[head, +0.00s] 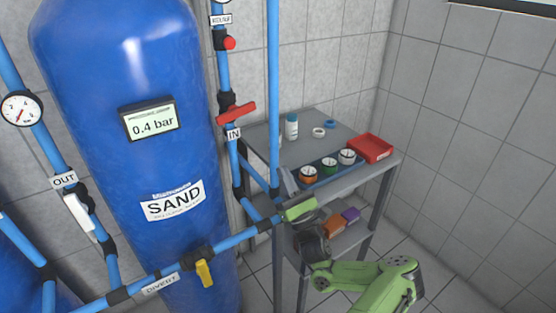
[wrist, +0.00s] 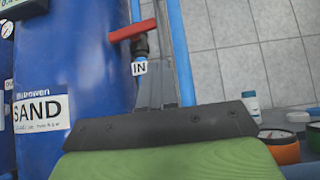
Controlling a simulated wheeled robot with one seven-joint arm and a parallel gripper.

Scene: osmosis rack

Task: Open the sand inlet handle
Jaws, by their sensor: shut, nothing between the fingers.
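The sand inlet handle (head: 236,113) is a red lever on the blue vertical pipe right of the tank marked SAND (head: 174,201). It lies roughly crosswise to the pipe, just above the IN label (head: 233,134).
A grey table (head: 262,150) behind my gripper holds several jars, a white bottle (head: 291,127) and a red tray (head: 371,148). Blue pipes run close beside the gripper. A yellow handle (head: 204,272) sits on the lower DIVERT pipe. The floor at right looks clear.

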